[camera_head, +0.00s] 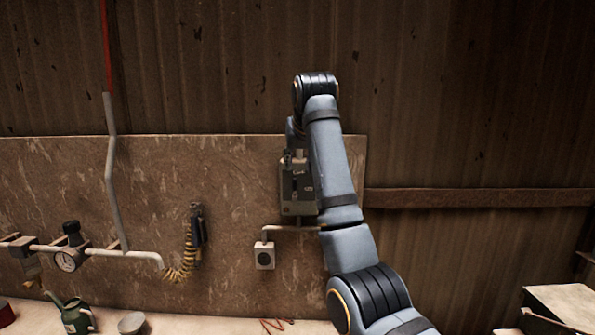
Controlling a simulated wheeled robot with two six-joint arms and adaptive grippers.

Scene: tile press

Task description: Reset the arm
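My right arm (330,150) rises from the bottom right to a bent joint high in front of the wall board. The part beyond that joint turns down behind the forearm, near a grey box (298,205) on the board. My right gripper is mostly hidden there, and I cannot see whether its fingers are open or whether it touches the box. My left arm and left gripper are not in view.
A small white outlet box (264,255) hangs below the grey box. A pressure gauge (67,260) on pipes, a coiled yellow hose (183,262) and a green watering can (74,315) are at left. A pale box (565,305) stands at lower right.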

